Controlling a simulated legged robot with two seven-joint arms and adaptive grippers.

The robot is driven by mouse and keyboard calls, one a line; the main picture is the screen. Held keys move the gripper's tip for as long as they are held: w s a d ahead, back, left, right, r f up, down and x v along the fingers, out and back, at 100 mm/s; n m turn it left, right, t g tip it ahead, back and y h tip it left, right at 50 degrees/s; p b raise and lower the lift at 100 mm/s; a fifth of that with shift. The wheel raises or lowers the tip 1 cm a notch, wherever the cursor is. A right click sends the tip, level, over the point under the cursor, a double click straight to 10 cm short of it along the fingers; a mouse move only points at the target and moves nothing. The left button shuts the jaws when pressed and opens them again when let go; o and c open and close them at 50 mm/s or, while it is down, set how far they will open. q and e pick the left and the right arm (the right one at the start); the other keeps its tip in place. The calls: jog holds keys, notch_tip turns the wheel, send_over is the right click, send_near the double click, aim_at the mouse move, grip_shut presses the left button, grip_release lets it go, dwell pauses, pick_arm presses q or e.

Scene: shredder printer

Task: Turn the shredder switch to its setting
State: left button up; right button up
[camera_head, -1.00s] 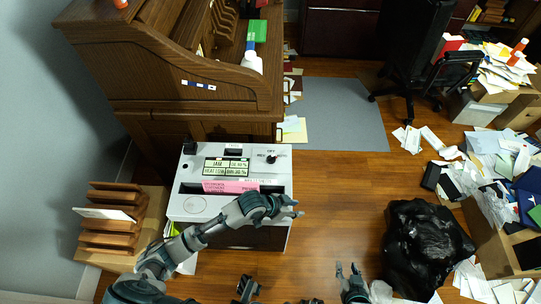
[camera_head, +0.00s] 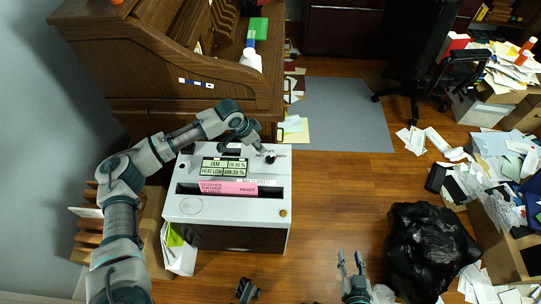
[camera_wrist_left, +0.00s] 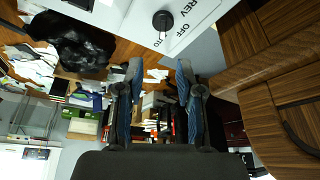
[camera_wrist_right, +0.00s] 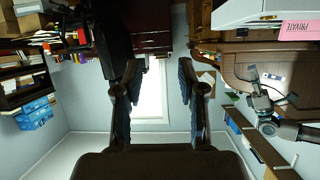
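The shredder (camera_head: 235,205) is a white box with a dark front. Its top has a green display reading JAM and a pink PRIVATE sheet (camera_head: 229,187) at the slot. The black switch knob (camera_head: 270,159) sits at its back right corner, by an OFF label. The left wrist view shows the knob (camera_wrist_left: 163,20) beside REV and OFF lettering. My left gripper (camera_head: 260,149) is over the back right of the shredder, close to the knob. In the left wrist view its fingers (camera_wrist_left: 154,75) are apart and empty. My right gripper (camera_head: 350,261) is open and empty, low over the floor.
A wooden roll-top desk (camera_head: 190,85) stands right behind the shredder. A wooden paper rack (camera_head: 88,222) is at its left. A black bag (camera_head: 425,248), an office chair (camera_head: 430,75) and paper-filled boxes are on the right. The wooden floor between is mostly clear.

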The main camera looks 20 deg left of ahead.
aim_at(268, 157)
pick_arm(q)
jog(key=b+x, duration=0.1)
jog(key=x, duration=0.2)
jog(key=a+b+x, duration=0.1)
jog(key=x, duration=0.3)
jog(key=b+x, duration=0.1)
jog(key=x, duration=0.2)
jog(key=shift+w+a+f, duration=0.1)
jog(key=shift+a+f, duration=0.05)
jog(key=shift+f, duration=0.35)
jog(key=shift+w+d+f, duration=0.15)
jog(key=shift+d+f, duration=0.1)
jog(key=shift+w+d+f, duration=0.1)
jog(key=shift+d+f, duration=0.05)
jog(key=shift+d, duration=0.35)
pick_arm(e)
notch_tip(268, 157, up, 10)
jog(key=w+a+t+y, duration=0.2)
jog(key=t, duration=0.5)
jog(key=shift+f+t, duration=0.25)
jog(key=shift+t, duration=0.15)
pick_arm(q)
jog(key=shift+a, duration=0.15)
pick_arm(e)
jog(key=shift+a, duration=0.15)
